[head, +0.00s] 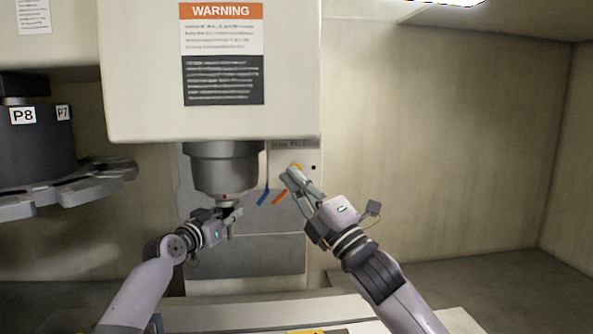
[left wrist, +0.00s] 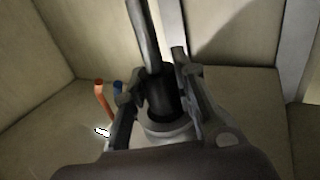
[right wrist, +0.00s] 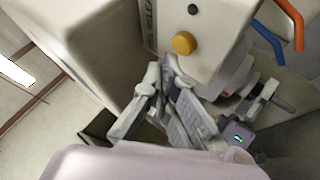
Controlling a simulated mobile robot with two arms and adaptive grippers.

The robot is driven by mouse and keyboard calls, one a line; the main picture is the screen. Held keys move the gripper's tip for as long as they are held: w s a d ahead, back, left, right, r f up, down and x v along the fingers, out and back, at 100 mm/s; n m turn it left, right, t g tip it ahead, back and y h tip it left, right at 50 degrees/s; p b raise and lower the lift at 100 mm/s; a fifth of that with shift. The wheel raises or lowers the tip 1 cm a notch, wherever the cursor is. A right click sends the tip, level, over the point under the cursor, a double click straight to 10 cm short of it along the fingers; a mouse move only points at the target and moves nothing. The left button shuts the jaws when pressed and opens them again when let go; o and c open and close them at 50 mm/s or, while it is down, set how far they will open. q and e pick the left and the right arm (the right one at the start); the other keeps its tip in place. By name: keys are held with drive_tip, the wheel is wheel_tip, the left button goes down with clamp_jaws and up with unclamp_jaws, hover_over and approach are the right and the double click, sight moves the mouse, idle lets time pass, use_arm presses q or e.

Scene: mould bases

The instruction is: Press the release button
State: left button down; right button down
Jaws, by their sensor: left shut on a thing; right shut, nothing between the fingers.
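The release button is a yellow-orange round knob on the panel beside the spindle. It shows in the head view (head: 297,166), partly hidden by my right gripper, and in the right wrist view (right wrist: 184,43). My right gripper (head: 288,177) is shut and empty, its fingertips (right wrist: 168,66) right by the button; I cannot tell whether they touch it. My left gripper (head: 231,217) is shut on a tool holder with a black body (left wrist: 160,95) and a metal shank (left wrist: 141,35). It holds this directly under the grey spindle (head: 222,170); the holder's top is hidden.
A blue hose (head: 263,197) and an orange hose (head: 280,197) hang between my grippers. The large machine housing (head: 140,85) is above them. A tool carousel (head: 35,150) stands at the left. The right side of the enclosure is clear.

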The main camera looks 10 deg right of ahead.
use_arm(q)
drive_tip(key=shift+r, duration=0.15)
use_arm(e)
drive_tip(key=shift+w, duration=0.15)
idle(0.5)
drive_tip(key=shift+w, duration=0.2)
use_arm(q)
drive_tip(key=shift+r, duration=0.1)
use_arm(e)
drive_tip(key=shift+w, duration=0.45)
idle(0.6)
drive_tip(key=shift+s, duration=0.2)
use_arm(q)
drive_tip(key=shift+r, duration=0.1)
use_arm(e)
drive_tip(key=shift+s, duration=0.65)
drive_tip(key=shift+s, duration=2.5)
